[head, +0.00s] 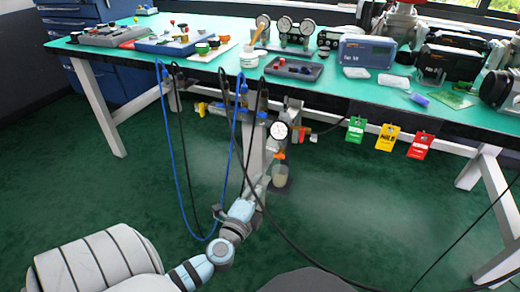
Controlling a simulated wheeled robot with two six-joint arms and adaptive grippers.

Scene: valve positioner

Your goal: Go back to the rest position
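My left arm comes in from the bottom left and reaches up toward the front of the workbench. My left gripper (262,184) is small and dark in this view, below the bench edge and in front of a pale upright bench support. Its fingers blend with the support and hoses, so I cannot tell whether it is open or shut, and I see nothing clearly held in it. My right gripper is not in view.
The green-topped workbench (330,92) carries gauges, trays and instruments. Blue and black hoses (178,165) loop down close around my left arm. A pressure gauge (279,131) and green, yellow and red tags (388,138) hang below the edge. The green floor (370,215) is mostly clear.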

